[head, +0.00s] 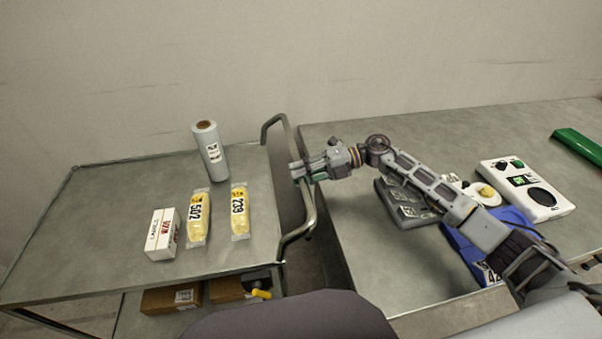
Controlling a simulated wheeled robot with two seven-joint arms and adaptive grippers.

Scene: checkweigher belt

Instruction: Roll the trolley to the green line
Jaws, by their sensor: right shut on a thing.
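The grey metal trolley (110,215) stands at the left, with its bent tube handle (311,207) on its right side. My right gripper (300,171) is shut on the handle near the middle of its upright part; the arm reaches in from the right across the table. The trolley carries a film roll (210,152), a white carton (161,235) and two yellow bags marked 502 (198,220) and 239 (240,212). The green line does not show in this view. My left gripper is not in view.
A metal table (375,265) stands close to the right of the trolley, with a narrow gap between. It holds a white device (527,190), a blue item (468,250), a grey tray (398,205) and a green bar (578,146). Brown boxes (170,299) lie on the lower shelf. A wall (300,60) is behind.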

